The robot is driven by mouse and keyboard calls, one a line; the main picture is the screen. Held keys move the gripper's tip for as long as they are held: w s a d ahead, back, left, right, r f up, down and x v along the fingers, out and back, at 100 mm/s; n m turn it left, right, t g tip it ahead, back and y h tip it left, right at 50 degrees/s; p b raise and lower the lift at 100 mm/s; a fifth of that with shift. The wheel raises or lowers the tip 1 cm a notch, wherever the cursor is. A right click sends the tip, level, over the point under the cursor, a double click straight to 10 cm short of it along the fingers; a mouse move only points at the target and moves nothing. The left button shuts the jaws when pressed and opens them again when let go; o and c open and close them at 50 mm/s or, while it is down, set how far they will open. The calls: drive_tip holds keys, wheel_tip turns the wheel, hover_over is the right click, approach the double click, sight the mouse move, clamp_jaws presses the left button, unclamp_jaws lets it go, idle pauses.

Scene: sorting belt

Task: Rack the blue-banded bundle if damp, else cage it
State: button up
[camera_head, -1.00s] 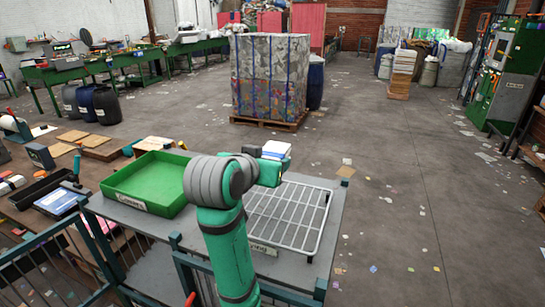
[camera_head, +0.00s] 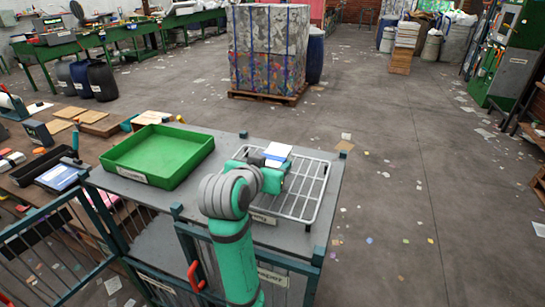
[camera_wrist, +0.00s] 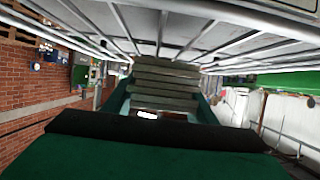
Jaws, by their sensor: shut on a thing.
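My gripper (camera_head: 275,170) is shut on a white bundle (camera_head: 277,152) with blue on it, over the far left part of the wire rack (camera_head: 318,180). In the wrist view the bundle (camera_wrist: 165,85) shows as a stack of pale grey layers between the teal fingers. The rack's bars (camera_wrist: 190,35) are close beside it there; I cannot tell whether they touch. My arm hides part of the rack and the bundle's lower side. I cannot tell whether the bundle is damp. No cage is clearly identifiable.
An empty green tray (camera_head: 120,160) stands left of the rack on the grey table (camera_head: 215,185). Teal railings (camera_head: 70,245) run along the near side. A cluttered bench is at the left. A large strapped bale (camera_head: 268,55) stands beyond, with open floor at right.

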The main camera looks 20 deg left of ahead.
drive_tip(key=shift+f, duration=0.2)
drive_tip(key=shift+s+a, duration=0.15)
drive_tip(key=shift+a, duration=0.15)
drive_tip(key=shift+d, duration=0.55)
drive_tip(key=shift+a+f, duration=0.1)
drive_tip(key=shift+a+f, duration=0.25)
drive_tip(key=shift+f, duration=0.05)
drive_tip(key=shift+d, duration=0.1)
